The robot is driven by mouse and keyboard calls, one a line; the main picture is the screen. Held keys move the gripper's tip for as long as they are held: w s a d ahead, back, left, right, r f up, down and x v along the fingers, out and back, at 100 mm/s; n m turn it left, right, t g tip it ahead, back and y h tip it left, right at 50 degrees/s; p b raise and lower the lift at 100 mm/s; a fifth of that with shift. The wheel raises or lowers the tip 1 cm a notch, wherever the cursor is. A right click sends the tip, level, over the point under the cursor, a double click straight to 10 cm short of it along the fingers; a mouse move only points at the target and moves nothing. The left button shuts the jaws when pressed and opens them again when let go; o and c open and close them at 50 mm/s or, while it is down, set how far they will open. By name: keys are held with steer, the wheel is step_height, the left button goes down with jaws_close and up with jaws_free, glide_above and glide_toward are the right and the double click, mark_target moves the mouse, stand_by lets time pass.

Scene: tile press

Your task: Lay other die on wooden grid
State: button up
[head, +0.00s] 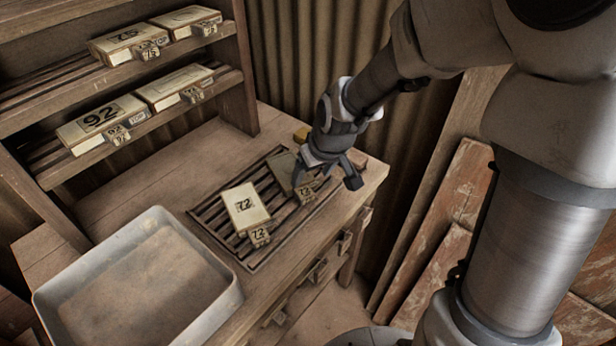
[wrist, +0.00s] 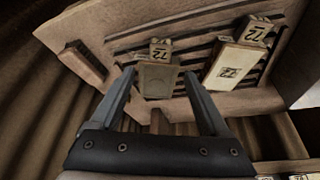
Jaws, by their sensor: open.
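The wooden grid (head: 213,221) lies on the bench, its slats also visible in the wrist view (wrist: 197,50). On its middle lies a pale die marked 72 (head: 246,209), also in the wrist view (wrist: 229,72), with a small 72 block (head: 260,237) at its near end. Beside it, a darker grey-brown die (head: 281,167) lies on the grid's right part, plain on top in the wrist view (wrist: 158,80); another small 72 block (head: 307,190) is at its end. My gripper (head: 327,178) is open and empty above this darker die, which shows between its fingers (wrist: 160,76).
A shallow metal tray (head: 232,295) stands on the bench at left front. Shelves (head: 222,82) at the back left hold several numbered dies. Planks lean at the right.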

steer(key=shift+v, duration=1.4)
